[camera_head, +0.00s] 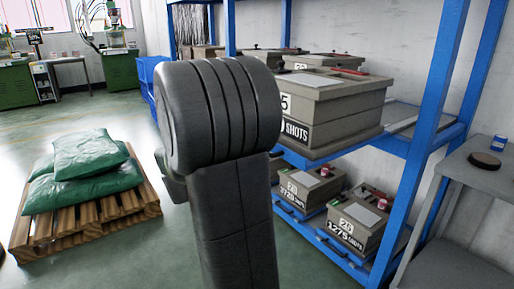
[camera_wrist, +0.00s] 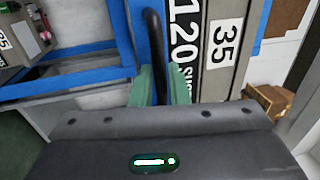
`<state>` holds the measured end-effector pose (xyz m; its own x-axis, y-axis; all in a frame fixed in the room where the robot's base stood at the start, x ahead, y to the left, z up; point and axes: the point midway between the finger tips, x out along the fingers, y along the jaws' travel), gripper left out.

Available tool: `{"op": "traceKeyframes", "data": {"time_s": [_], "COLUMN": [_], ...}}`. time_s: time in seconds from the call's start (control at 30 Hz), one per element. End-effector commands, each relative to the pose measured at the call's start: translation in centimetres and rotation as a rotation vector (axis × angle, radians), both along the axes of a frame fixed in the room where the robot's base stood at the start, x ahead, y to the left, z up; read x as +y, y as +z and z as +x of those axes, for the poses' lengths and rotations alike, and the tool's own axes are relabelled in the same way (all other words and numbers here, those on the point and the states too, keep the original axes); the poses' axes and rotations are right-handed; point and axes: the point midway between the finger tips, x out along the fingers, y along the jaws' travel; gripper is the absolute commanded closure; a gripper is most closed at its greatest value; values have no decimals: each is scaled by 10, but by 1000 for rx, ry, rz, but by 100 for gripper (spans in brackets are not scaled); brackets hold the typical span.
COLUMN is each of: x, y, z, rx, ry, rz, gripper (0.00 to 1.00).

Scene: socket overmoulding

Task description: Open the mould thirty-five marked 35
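The mould marked 35 is a grey-beige box (camera_head: 345,120) on the upper shelf of the blue rack in the head view. Its lid (camera_head: 325,84) sits closed on top. My arm hides its left part, so only a "5" and "SHOTS" show there. In the wrist view its face (camera_wrist: 216,75) fills the upper middle, with a white 35 label (camera_wrist: 225,43) and a black "120 SHOTS" label. A black bar handle (camera_wrist: 153,40) runs down between the green fingers of my gripper (camera_wrist: 161,86). The fingers are close together and appear shut on it. My gripper is hidden in the head view.
The lower shelf holds more moulds, one (camera_head: 310,188) on the left and one marked 28 (camera_head: 358,222). A blue rack post (camera_head: 436,110) stands right of the mould. A grey side table (camera_head: 485,170) is at the far right. A pallet (camera_head: 85,222) with green sacks lies left.

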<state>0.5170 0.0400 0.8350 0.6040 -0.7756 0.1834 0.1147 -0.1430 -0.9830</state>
Motion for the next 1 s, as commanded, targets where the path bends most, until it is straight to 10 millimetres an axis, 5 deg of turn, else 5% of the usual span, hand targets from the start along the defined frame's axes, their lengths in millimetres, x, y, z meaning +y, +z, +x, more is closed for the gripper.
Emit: {"op": "traceKeyframes", "data": {"time_s": [0.6,1.0], "x": [86,104], "y": [-19,-25], "z": [-66,-81], "rx": [2,1], "ry": [4,0], "rz": [-2,-1], "gripper": [85,85]}}
